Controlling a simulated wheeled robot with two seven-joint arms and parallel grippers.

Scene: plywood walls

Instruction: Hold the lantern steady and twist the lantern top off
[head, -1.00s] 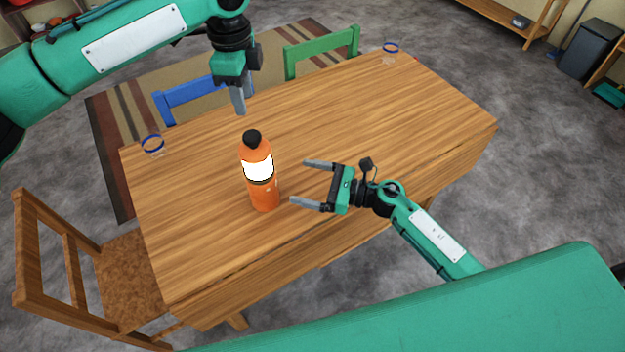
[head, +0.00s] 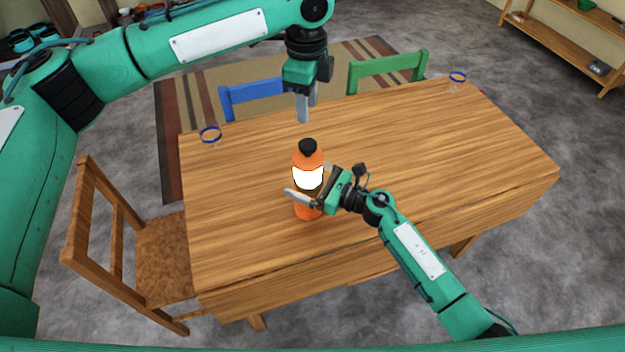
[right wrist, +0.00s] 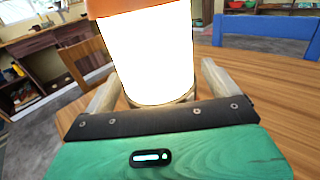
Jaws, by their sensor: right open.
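The lantern (head: 309,160) stands upright on the wooden table (head: 430,150). It has an orange body, a glowing white middle and a black top (head: 308,147). My right gripper (head: 308,188) is open, with its fingers on either side of the lantern around its middle. In the right wrist view the bright white section (right wrist: 155,50) sits between the two fingers; I cannot tell whether they touch it. My left gripper (head: 306,115) points down above the far side of the table, behind and above the lantern, apart from it. Two fingers show with a narrow gap.
A blue-rimmed glass (head: 211,135) stands at the table's far left and another (head: 457,80) at the far right. A wooden chair (head: 110,235) is at the left; a blue chair (head: 252,93) and a green chair (head: 388,66) are behind.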

